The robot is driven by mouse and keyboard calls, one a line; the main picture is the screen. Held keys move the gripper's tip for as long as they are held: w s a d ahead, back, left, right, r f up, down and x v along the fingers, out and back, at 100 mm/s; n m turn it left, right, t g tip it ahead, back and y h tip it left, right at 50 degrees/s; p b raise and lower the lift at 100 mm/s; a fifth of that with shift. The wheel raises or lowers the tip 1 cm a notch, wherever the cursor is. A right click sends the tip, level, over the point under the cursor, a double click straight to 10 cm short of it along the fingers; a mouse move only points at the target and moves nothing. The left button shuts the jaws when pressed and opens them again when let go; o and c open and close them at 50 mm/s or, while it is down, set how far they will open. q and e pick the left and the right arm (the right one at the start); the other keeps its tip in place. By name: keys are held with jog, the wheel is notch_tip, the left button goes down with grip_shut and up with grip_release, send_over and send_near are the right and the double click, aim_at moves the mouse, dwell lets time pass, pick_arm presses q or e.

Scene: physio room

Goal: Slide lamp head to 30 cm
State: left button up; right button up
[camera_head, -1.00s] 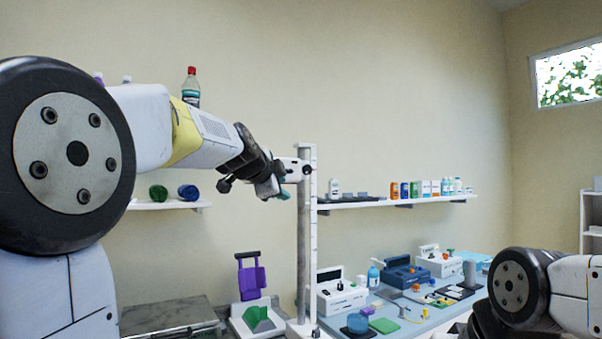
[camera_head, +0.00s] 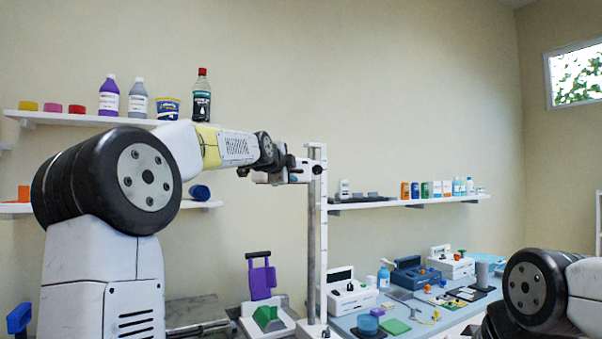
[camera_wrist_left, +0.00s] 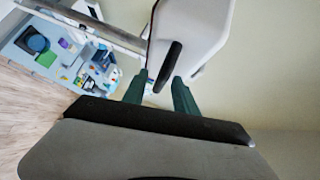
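The lamp stand is a tall pale post (camera_head: 312,240) on a white base, with marks along it too small to read. The lamp head (camera_head: 299,172) sits near the top of the post and reaches left from it. My left gripper (camera_head: 272,174) is at the left end of the lamp head; its fingers are hard to make out there. In the left wrist view the two green fingers (camera_wrist_left: 160,95) are apart. The white lamp head (camera_wrist_left: 205,30) and its black handle (camera_wrist_left: 168,66) lie ahead, the handle appearing between the fingertips. Contact cannot be told. My right gripper is out of view.
A shelf with bottles (camera_head: 110,97) is above and behind my left arm. Another shelf (camera_head: 405,202) with boxes is right of the post. A blue-grey table (camera_head: 410,325) with several devices stands at lower right. A purple and green device (camera_head: 262,280) stands left of the base.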

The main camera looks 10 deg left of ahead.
pick_arm(q)
jog(key=shift+w+d+f, duration=0.1)
jog(key=shift+w+d, duration=0.05)
jog(key=shift+w, duration=0.3)
grip_shut()
dwell(1.2)
